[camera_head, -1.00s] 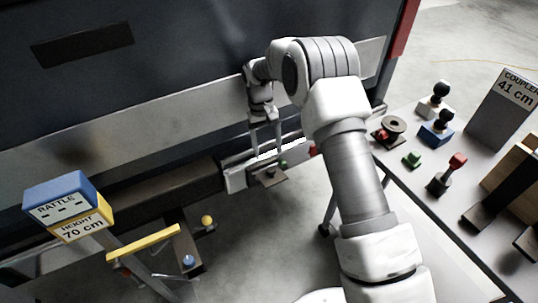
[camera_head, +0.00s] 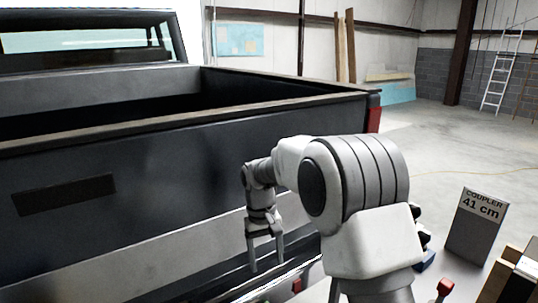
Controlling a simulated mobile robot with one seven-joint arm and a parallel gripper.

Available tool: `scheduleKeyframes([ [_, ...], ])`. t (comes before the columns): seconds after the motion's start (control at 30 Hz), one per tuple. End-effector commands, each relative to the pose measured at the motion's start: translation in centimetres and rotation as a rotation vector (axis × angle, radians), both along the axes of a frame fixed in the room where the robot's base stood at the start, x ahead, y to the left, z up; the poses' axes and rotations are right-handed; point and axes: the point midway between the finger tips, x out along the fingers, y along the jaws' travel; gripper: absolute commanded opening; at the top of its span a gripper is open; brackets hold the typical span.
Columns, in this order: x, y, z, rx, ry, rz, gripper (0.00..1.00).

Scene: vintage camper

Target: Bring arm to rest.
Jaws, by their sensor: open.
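My gripper (camera_head: 266,252) hangs pointing down at the end of my white and grey arm (camera_head: 352,190). Its two fingers are apart with nothing seen between them. It is in front of the dark truck's rear bumper (camera_head: 180,285), close to it in the picture; I cannot tell whether they touch. My arm is bent, with the elbow high in the middle of the view and the lower part running out of the bottom edge.
The dark truck bed (camera_head: 150,170) fills the left. At right stand a grey "COUPLER 41 cm" sign (camera_head: 473,225), a red-topped piece (camera_head: 445,287) and wooden blocks (camera_head: 515,275). Open concrete floor (camera_head: 430,150) lies behind, with a ladder (camera_head: 500,75) at the far wall.

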Motion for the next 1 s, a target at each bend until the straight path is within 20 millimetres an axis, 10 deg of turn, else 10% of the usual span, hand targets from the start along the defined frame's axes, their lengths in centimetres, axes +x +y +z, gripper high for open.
scheduleKeyframes([
  [0.5,-10.1,-8.3,14.2,0.067,-0.240,-0.118,0.71],
  [1.0,-22.8,-13.6,18.2,0.121,-0.471,-0.233,0.71],
])
